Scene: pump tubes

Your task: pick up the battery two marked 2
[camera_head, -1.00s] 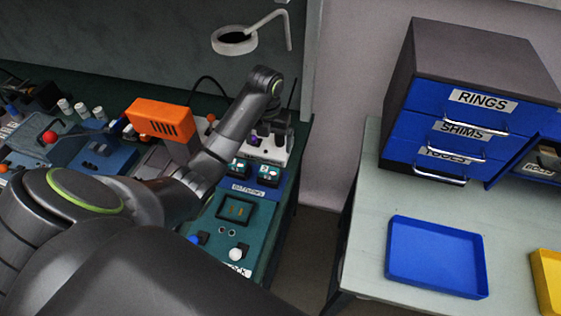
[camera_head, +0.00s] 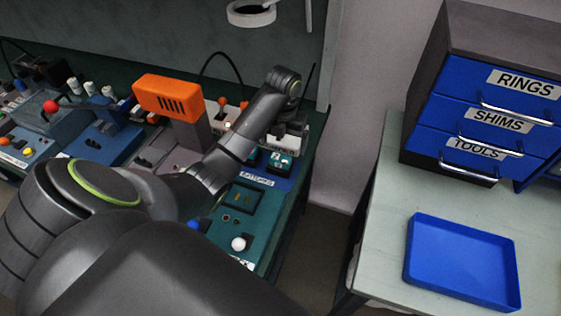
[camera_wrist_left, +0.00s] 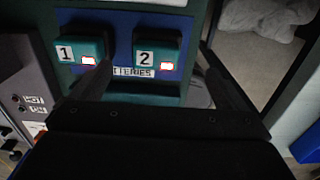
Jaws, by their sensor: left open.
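Battery two (camera_wrist_left: 155,51) is a teal block with a white "2" label and a small red-lit patch. It sits on the blue battery holder (camera_wrist_left: 185,27) in the left wrist view. Battery one (camera_wrist_left: 79,49), marked "1", sits to its left. My left gripper (camera_wrist_left: 156,60) is open and empty, with one finger toward each side of battery two; whether they touch it I cannot tell. In the head view a teal battery (camera_head: 280,162) shows below my left gripper (camera_head: 287,133), whose wrist hides part of the holder. My right gripper is not in view.
A teal panel with a white knob (camera_head: 238,244) lies in front of the holder. An orange box (camera_head: 167,98) stands left of my forearm. Across a gap on the right, a table bears a blue tray (camera_head: 462,262) and a drawer cabinet (camera_head: 470,120).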

